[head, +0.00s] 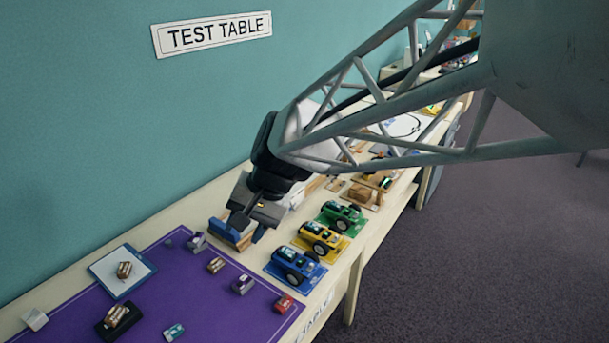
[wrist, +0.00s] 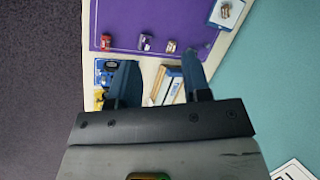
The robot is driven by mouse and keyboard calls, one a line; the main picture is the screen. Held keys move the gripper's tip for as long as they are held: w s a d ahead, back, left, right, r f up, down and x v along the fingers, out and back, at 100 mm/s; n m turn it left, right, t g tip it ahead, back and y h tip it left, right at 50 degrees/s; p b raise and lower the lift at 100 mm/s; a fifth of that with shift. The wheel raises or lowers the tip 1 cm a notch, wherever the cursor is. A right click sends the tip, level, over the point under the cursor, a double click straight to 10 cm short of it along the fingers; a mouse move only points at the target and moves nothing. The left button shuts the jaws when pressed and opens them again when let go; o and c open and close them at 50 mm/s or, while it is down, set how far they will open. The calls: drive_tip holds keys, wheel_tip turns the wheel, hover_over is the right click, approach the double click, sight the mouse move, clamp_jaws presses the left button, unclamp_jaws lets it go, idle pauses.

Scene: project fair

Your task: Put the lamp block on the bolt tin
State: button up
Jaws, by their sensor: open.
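I cannot tell for sure which pieces are the lamp block and the bolt tin. Small blocks stand apart on the purple mat (head: 217,311): a red one (head: 284,303), a purple-grey one (head: 243,284), a brownish one (head: 216,265), a grey one (head: 197,242) and a teal one (head: 173,332). The wrist view shows the red (wrist: 106,42), purple-grey (wrist: 146,42) and brownish (wrist: 171,46) blocks beyond my fingers. My gripper (head: 247,228) is open and empty, above a blue and wooden item (wrist: 167,84) beside the mat. My fingers partly cover that item.
Blue (head: 298,266), yellow (head: 320,237) and green (head: 340,214) toy cars line the table's front edge. A clipboard (head: 107,285) carries a brown piece. A black holder (head: 105,330) bears a similar piece. A white block (head: 35,319) stands at far left. A wall rises behind.

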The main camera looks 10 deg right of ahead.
drive_tip(key=s+d+n+t+h, duration=0.1)
drive_tip(key=s+d+h, duration=0.2)
drive_tip(key=s+d, duration=0.3)
drive_tip(key=s+d+n+t+h, duration=0.1)
drive_tip(key=s+d, duration=0.6)
drive_tip(key=d, duration=0.8)
drive_tip(key=shift+s+r+t+h, duration=0.25)
drive_tip(key=shift+r+h, duration=0.2)
drive_tip(key=shift+h, duration=0.45)
